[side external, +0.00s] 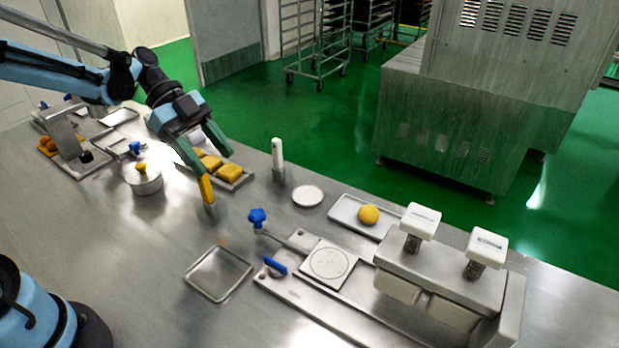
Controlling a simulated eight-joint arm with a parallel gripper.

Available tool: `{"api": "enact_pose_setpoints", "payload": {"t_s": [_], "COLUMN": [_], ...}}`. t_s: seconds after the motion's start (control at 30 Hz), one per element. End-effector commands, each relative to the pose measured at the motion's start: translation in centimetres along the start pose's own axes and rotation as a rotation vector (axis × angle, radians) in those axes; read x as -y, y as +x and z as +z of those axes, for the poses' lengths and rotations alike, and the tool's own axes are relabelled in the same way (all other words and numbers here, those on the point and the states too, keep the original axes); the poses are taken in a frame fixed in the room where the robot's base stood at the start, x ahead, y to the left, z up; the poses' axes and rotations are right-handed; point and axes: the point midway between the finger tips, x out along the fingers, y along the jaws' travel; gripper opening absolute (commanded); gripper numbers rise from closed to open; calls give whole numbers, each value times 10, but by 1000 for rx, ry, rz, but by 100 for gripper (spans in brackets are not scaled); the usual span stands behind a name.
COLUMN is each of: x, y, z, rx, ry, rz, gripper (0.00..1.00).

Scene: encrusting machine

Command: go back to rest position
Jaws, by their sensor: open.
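My gripper (213,162) hangs over the steel table in the side external view, left of centre. A small tool with a yellow handle (206,188) and a grey lower end stands upright just below the nearer fingertip. The fingertip overlaps or nearly meets the handle's top in the picture; I cannot tell whether they touch.
A tray (236,185) of yellow blocks lies behind the gripper. A lidded pot (143,180) stands left. An empty square tray (190,283), a white-handled tool (278,155), a tray (340,207) with a yellow ball (369,215) and the machine (440,285) stand right.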

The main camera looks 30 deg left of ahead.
Motion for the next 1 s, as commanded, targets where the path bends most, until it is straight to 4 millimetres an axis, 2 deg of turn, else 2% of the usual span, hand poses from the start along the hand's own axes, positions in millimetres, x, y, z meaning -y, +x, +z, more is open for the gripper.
{"api": "enact_pose_setpoints", "payload": {"t_s": [0.17, 0.37, 0.5, 0.7, 1.0], "x": [-1, -12, -26, -43, -67], "y": [1, 6, 10, 11, 8], "z": [-2, -13, -19, -20, -16], "rx": [10, 128, 239, 322, 289], "ry": [-19, -242, -477, -735, -1043], "rz": [-3, -72, -194, -396, -770], "gripper": [59, 59, 59, 59, 59]}}
